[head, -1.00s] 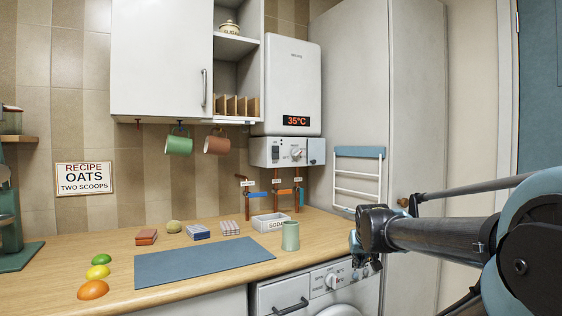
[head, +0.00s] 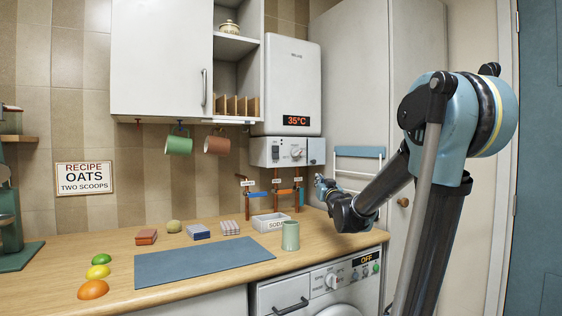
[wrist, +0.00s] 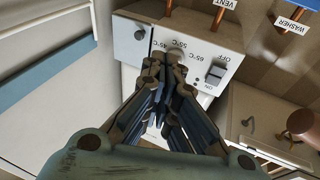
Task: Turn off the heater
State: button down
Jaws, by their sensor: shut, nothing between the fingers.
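The heater (head: 293,88) is a white wall unit with a lit display reading 35°C. Its lower control panel (head: 287,164) carries a rocker switch (head: 276,152) and a round dial (head: 296,154). In the wrist view the panel appears upside down, with the rocker switch (wrist: 215,73) between OFF and ON labels. I cannot tell which way the rocker is tipped. My gripper (head: 320,182) is shut and empty, below and right of the panel in the head view. In the wrist view my gripper's fingertips (wrist: 168,68) overlap the dial area, beside the switch. Contact is unclear.
Pipes with labelled valves (head: 276,192) hang under the panel. A white towel rack (head: 358,170) is behind my arm. The counter (head: 205,268) below holds a green cup (head: 290,236) and a soda tray (head: 270,223). The washer (head: 330,285) shows OFF.

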jog(key=a+r+n+y, duration=0.4)
jog(key=a+y, duration=0.4)
jog(key=a, duration=0.1)
jog(key=shift+a+r+n+t+y, duration=0.25)
jog(key=shift+r+n+t+y, duration=0.05)
jog(key=shift+r+n+y, duration=0.1)
send_near(276, 151)
notch_tip(276, 151, up, 4)
jog(key=shift+w+a+f, duration=0.25)
jog(key=shift+w+a, duration=0.3)
jog(key=shift+w, duration=0.35)
jog(key=shift+w+a+f, duration=0.25)
jog(key=shift+w+a, duration=0.35)
jog(key=shift+w, duration=0.3)
